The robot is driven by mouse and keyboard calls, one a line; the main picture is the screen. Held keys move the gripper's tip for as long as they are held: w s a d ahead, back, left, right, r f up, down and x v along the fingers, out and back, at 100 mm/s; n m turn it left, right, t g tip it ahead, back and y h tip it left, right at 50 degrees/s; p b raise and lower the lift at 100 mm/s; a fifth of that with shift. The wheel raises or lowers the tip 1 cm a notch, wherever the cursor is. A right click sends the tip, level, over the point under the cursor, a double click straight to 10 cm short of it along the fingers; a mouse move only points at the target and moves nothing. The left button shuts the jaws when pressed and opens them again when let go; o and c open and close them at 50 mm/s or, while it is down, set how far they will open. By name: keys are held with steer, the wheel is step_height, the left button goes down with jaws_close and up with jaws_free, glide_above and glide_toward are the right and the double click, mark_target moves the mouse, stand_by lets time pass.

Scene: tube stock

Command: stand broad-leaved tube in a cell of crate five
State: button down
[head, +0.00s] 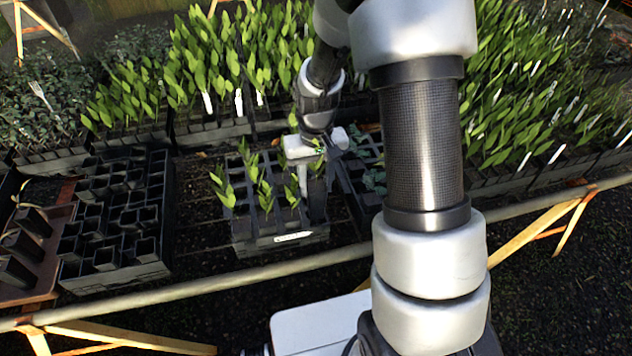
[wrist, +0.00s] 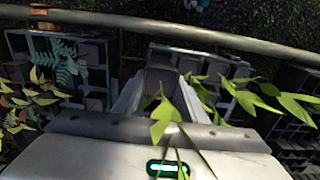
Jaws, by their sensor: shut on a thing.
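My gripper (head: 316,178) is shut on a dark square tube (wrist: 160,76), which shows between its fingers in the wrist view. Bright green broad leaves (wrist: 166,122) rise from that tube towards the wrist camera. In the head view the gripper points down over the right side of a black crate (head: 256,246) with a white label, too small to read. Several green-leaved tubes (head: 264,194) stand in this crate. The held tube's lower end is hard to make out, so I cannot tell whether it is inside a cell. I cannot tell which crate is five.
A crate with blue-green plants (head: 372,178) stands close on the right. A black crate of plantless tubes (head: 112,250) and a brown tray (head: 44,284) stand left. Full crates of leafy plants line the back. A pale rail (head: 220,281) runs along the front edge.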

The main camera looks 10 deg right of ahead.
mark_target(316, 208)
steer(key=shift+f, duration=0.2)
steer(key=shift+f+b, duration=3.55)
steer(key=shift+f, duration=1.2)
steer(key=c, duration=1)
jaws_free()
step_height(316, 208, up, 18)
steer(key=shift+d+f+p, duration=0.1)
steer(key=shift+f+p, duration=0.15)
steer(key=shift+p, duration=0.7)
